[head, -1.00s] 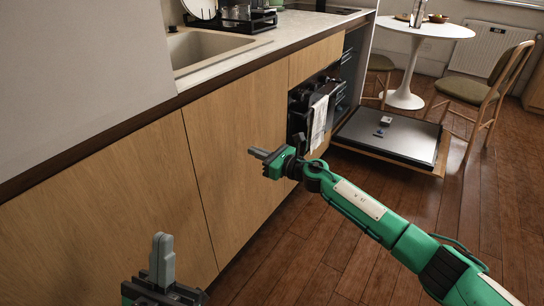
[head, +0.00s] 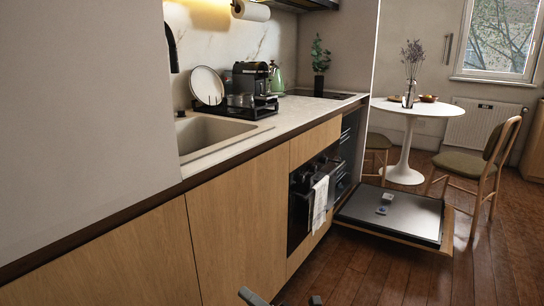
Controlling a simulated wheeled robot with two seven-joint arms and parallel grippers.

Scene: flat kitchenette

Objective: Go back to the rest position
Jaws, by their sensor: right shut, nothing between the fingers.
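Only the tip of my right gripper (head: 251,297) shows, at the bottom edge of the head view, in front of the wooden cabinet fronts. Its fingers are shut with nothing seen between them. A small grey part (head: 316,300) also shows at the bottom edge, to the right of the fingers. The rest of that arm is below the picture. My left gripper is out of view.
The dishwasher door (head: 372,218) is folded down low over the floor, with small items (head: 383,203) on it. A towel (head: 319,203) hangs on the oven. A sink (head: 205,133), round table (head: 425,108) and chair (head: 475,165) stand beyond. The wooden floor (head: 380,275) in front is clear.

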